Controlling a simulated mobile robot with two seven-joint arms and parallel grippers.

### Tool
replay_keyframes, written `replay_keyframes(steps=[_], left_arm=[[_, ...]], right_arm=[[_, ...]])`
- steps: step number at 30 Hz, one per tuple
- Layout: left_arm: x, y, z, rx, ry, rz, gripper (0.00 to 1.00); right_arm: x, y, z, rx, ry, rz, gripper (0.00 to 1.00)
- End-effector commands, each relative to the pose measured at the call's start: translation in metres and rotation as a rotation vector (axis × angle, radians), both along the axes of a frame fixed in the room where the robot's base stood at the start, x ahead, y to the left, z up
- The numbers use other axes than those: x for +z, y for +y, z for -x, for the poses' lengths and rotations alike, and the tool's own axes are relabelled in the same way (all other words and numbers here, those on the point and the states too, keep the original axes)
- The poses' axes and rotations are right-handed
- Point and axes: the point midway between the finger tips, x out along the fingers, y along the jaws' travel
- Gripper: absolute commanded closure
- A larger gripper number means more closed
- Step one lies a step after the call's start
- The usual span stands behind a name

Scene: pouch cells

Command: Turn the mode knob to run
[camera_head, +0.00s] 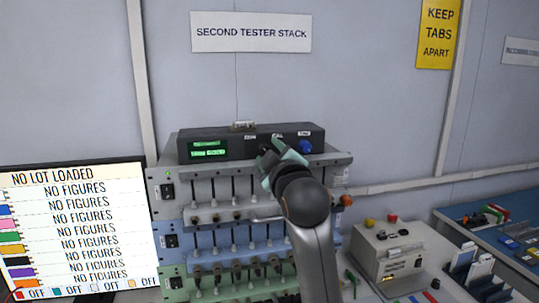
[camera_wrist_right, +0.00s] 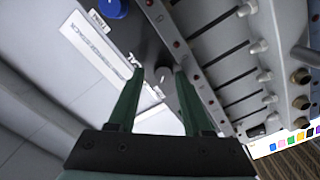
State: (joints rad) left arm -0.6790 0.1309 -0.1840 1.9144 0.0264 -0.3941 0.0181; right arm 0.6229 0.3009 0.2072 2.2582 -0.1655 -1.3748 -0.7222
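A dark tester box (camera_head: 230,147) with a lit green display (camera_head: 208,152) sits on top of the stack. A blue knob (camera_head: 305,146) is at its right end; it also shows at the top of the right wrist view (camera_wrist_right: 112,8). My right gripper (camera_head: 268,156) is at the box's front, left of the blue knob. In the right wrist view its green fingers (camera_wrist_right: 158,74) are apart, with a small grey knob (camera_wrist_right: 163,75) between their tips. I cannot tell whether they touch it. The small labels are unreadable, so I cannot read which knob is mode. My left gripper is out of view.
Below the box are stacked panels (camera_head: 205,215) with rows of cables and connectors. A screen (camera_head: 72,230) reading "NO LOT LOADED" stands at left. The wall is behind.

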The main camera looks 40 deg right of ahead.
Motion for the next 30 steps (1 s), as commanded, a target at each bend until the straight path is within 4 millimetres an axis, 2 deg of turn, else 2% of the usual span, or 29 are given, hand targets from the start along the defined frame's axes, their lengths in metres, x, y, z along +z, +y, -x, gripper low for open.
replay_keyframes(steps=[1,14,30], left_arm=[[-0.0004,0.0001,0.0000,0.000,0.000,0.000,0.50],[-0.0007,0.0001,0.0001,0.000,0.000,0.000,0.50],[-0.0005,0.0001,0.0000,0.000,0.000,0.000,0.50]], right_arm=[[-0.0046,0.0021,-0.0018,0.007,0.013,-0.005,0.38],[-0.0072,0.0035,-0.0029,0.012,-0.003,-0.051,0.38],[-0.0037,0.0034,-0.0024,0.013,-0.288,-0.550,0.38]])
